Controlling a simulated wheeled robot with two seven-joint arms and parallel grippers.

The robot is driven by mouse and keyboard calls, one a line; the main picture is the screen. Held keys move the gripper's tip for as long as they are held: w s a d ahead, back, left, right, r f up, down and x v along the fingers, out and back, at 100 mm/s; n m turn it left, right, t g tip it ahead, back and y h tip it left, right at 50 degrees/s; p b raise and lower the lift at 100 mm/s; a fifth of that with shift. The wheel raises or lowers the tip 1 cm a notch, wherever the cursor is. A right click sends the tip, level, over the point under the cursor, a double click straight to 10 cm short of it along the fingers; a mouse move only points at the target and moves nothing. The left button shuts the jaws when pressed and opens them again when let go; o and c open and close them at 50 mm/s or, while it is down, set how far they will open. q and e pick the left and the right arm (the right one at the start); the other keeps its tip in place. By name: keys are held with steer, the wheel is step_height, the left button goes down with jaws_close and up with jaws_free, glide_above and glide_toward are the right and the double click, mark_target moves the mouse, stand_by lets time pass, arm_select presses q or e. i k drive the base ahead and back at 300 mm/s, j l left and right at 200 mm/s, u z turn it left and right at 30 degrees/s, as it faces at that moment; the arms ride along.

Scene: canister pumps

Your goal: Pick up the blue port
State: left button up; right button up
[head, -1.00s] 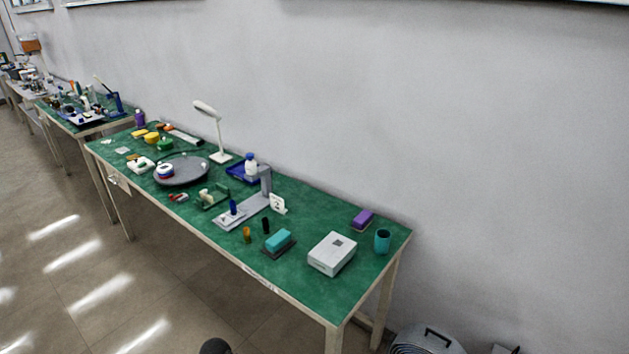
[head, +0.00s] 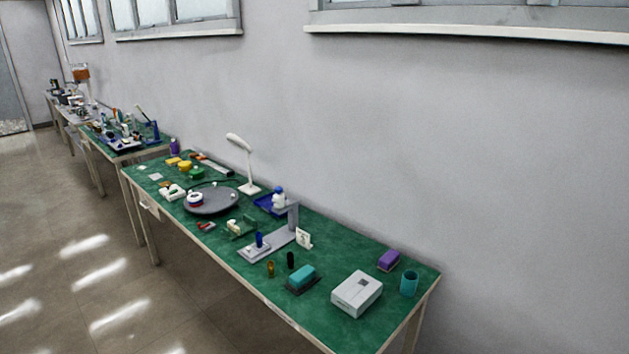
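A small blue upright piece (head: 259,240), which may be the blue port, stands on the flat base of a grey stand (head: 284,236) on the green-topped table (head: 342,247). It is too small to make out its shape well. A blue tray (head: 265,205) with a white and blue bottle (head: 279,198) lies behind the stand. Neither of my grippers is in view.
Near the stand are a small dark cylinder (head: 290,260), an amber one (head: 271,268), a teal block (head: 301,277) and a white box (head: 357,293). A teal cup (head: 409,283) and purple block (head: 388,260) are at the right end. Floor is clear at left.

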mark_target(258, 235)
steer(key=i+j+u, duration=0.1)
steer(key=j, duration=0.2)
steer(key=i+j, duration=0.1)
steer(key=j, duration=0.2)
steer(key=i+j+u, duration=0.15)
steer(key=j, duration=0.15)
steer(key=j+z, duration=0.15)
steer(key=z, duration=0.3)
steer(key=i+j+z, duration=0.1)
steer(key=z, duration=0.3)
steer(key=j+z, duration=0.3)
steer(key=z, duration=0.15)
